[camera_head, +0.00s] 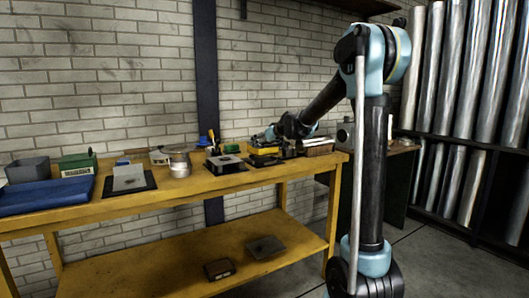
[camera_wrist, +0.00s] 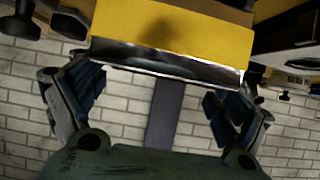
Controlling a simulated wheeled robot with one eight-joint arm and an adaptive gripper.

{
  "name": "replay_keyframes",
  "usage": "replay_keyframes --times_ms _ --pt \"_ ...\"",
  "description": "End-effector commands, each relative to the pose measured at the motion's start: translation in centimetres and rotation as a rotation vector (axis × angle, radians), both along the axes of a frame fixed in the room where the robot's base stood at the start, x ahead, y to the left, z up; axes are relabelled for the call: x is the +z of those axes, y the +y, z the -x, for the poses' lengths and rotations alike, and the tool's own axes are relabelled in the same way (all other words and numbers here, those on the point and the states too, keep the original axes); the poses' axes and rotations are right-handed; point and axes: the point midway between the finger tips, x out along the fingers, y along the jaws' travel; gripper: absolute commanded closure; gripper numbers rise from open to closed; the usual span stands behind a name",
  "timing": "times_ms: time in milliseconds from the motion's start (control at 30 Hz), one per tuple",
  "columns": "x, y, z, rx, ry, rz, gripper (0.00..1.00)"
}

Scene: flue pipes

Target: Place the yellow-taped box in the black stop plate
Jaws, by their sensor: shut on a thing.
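In the wrist view a box with a broad yellow face (camera_wrist: 170,38) and a shiny metallic lower band sits between the fingers of my gripper (camera_wrist: 158,92). My gripper is shut on it, and its upper part is cut off by the picture edge. In the head view my gripper (camera_head: 272,134) is low over the right part of the yellow bench, with the yellow of the box (camera_head: 263,150) just beneath it. Dark flat plates lie on the bench, one at left (camera_head: 146,184) under a grey block and one at centre (camera_head: 238,168) under a grey piece. I cannot tell which is the stop plate.
The yellow bench (camera_head: 180,190) also carries a blue tray (camera_head: 45,198), a green box (camera_head: 78,164) and a metal can (camera_head: 179,163). Its lower shelf (camera_head: 170,275) holds two small pieces. Metal pipes (camera_head: 450,75) stand in a rack at right. A brick wall is behind.

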Motion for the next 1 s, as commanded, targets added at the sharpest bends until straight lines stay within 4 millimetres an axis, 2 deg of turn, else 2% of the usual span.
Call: replay_keyframes --times_ms 267,633,667,1000 --pt "-3.3 0.0 0.0 0.000 -0.001 -0.001 0.41" --pt "-3.7 0.0 0.0 0.000 0.000 0.000 0.41" --pt "-3.7 0.0 0.0 0.000 0.000 0.000 0.02" --pt "-3.7 0.0 0.0 0.000 0.000 0.000 0.00"
